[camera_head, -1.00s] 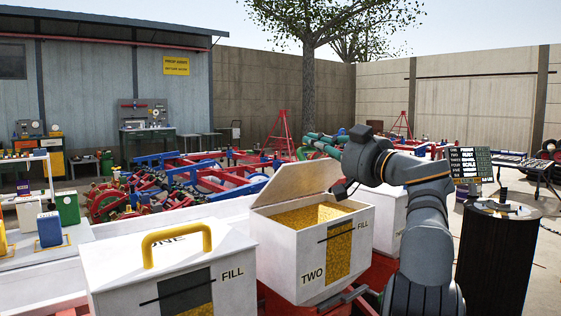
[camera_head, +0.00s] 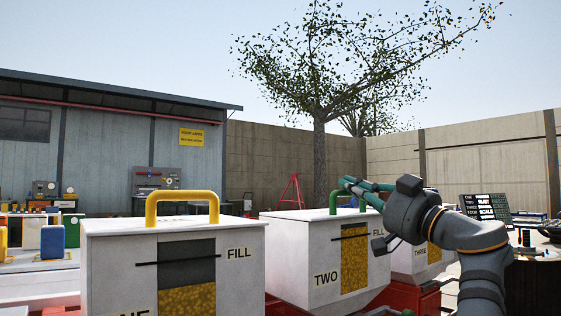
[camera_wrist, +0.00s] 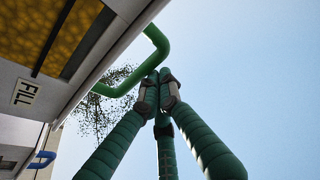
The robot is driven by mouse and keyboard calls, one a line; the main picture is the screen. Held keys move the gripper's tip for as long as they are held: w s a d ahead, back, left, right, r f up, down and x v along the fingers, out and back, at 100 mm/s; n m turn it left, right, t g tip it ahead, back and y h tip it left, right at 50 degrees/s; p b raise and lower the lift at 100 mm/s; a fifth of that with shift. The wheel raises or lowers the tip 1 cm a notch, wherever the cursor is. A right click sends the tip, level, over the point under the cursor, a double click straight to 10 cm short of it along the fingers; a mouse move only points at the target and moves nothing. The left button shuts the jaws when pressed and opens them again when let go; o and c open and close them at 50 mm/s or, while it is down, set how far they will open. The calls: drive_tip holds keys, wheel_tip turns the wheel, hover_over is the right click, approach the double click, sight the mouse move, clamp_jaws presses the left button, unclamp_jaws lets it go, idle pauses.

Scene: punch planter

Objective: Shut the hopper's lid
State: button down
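Hopper TWO (camera_head: 307,283), a white box with a gold-filled window, stands in the middle of the head view. Its white lid (camera_head: 297,214) looks down and level on the box; I cannot tell whether it sits fully flush. The lid's green handle (camera_head: 344,197) also shows in the wrist view (camera_wrist: 158,45), with the hopper's window face. My gripper (camera_head: 346,184), with green ribbed fingers, is over the lid beside the handle. In the wrist view the fingertips (camera_wrist: 158,88) are drawn together and hold nothing visible. I cannot tell whether they touch the handle.
A hopper with a yellow handle (camera_head: 182,199) stands at the near left. Hopper THREE (camera_head: 410,265) stands behind my arm at the right. A sign board (camera_head: 487,206) and a dark drum (camera_head: 533,284) are farther right. Open air lies above the hoppers.

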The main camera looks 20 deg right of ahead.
drive_tip(key=shift+s+d+f+b, duration=0.1)
drive_tip(key=shift+s+f+b, duration=0.15)
drive_tip(key=shift+f+b, duration=0.4)
drive_tip(key=shift+f, duration=0.2)
drive_tip(key=shift+w+d, duration=0.1)
